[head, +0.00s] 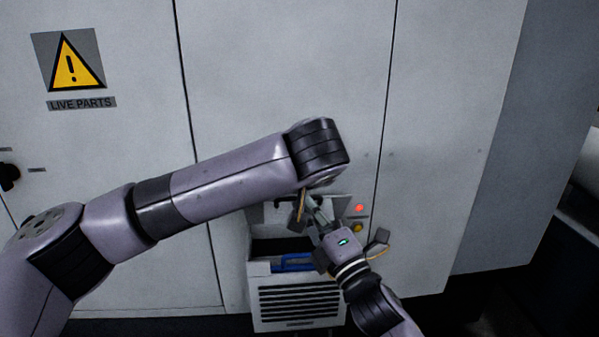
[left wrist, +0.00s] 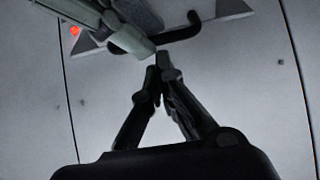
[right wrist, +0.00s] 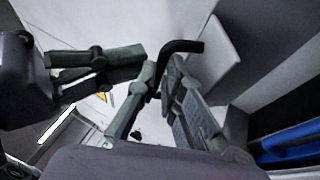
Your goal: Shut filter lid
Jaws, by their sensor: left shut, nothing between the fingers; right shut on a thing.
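The filter box (head: 297,306) is low on the cabinet front, with a slotted front, an open top and a blue part (head: 292,263) inside. Behind the opening is a grey panel (head: 258,215), apparently the raised lid, partly hidden by my arms. A bent black handle shows in the left wrist view (left wrist: 182,34) and in the right wrist view (right wrist: 186,47). My right gripper (right wrist: 165,72) is shut on the handle. My left gripper (left wrist: 160,62) is shut and empty, just beside the handle and the right fingers; in the head view my left wrist mostly hides it.
A red light (head: 359,208) and a yellow light (head: 358,226) are right of my grippers. The tall grey cabinet (head: 290,70) stands close in front. A warning sign (head: 70,60) is at upper left. My two arms are close together over the box.

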